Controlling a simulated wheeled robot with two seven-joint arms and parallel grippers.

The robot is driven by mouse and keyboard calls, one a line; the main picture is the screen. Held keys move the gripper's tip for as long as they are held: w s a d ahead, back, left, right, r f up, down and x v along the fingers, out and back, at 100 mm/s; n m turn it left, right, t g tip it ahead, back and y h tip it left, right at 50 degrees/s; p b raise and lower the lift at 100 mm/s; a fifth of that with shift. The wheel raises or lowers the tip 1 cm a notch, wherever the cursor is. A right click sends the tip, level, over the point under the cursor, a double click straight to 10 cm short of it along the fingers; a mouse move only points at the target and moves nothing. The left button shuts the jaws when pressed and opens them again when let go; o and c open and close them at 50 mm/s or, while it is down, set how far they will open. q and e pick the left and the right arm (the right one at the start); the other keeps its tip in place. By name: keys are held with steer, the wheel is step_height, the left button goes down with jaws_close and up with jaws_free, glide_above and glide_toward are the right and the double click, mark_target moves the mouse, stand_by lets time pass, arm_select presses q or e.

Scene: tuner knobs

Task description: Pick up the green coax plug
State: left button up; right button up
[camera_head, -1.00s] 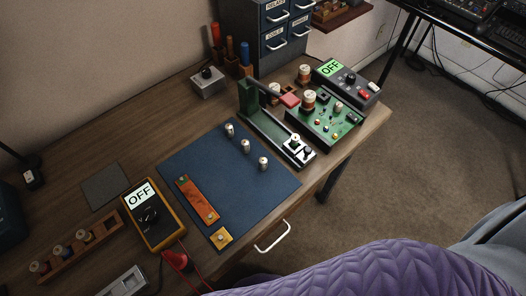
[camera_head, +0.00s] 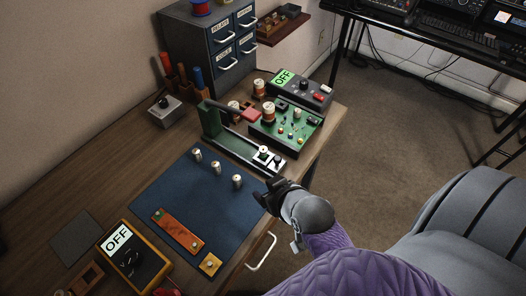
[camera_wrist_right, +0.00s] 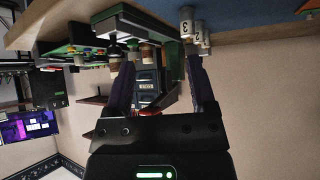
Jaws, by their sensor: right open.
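Three small silver cylindrical plugs stand in a row on the blue mat: a far one (camera_head: 197,154), a middle one (camera_head: 215,167) and a near one (camera_head: 237,181). I cannot tell by colour which is the green coax plug. The right wrist view shows cylinders marked 3 (camera_wrist_right: 186,22) and 2 (camera_wrist_right: 198,32), beyond the fingertips. My right gripper (camera_head: 265,194) is open and empty at the mat's right edge, just right of the near plug. It also shows in the right wrist view (camera_wrist_right: 160,72). My left gripper is not in view.
A green lever press (camera_head: 232,140) stands behind the plugs, with a green circuit board (camera_head: 290,125) beyond. An orange strip (camera_head: 178,230) and yellow block (camera_head: 210,264) lie on the blue mat (camera_head: 160,190). A yellow meter reading OFF (camera_head: 133,257) is at front left.

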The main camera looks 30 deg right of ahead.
mark_target(264, 150)
steer(key=w+d+f+t+b, duration=0.1)
steer(key=w+d, duration=0.1)
steer(key=w, duration=0.2)
steer(key=w+d+f+m+t+h+b, duration=0.1)
steer(key=w+b, duration=0.1)
steer(key=w, duration=0.1)
steer(key=w+d+f+m+t+h+b, duration=0.1)
steer(key=w+d, duration=0.1)
steer(key=w, duration=0.2)
steer(key=shift+w+d+f+b, duration=0.1)
steer(key=shift+w+d+b, duration=0.2)
steer(key=shift+d+b, duration=0.05)
steer(key=shift+w, duration=0.3)
jaws_close()
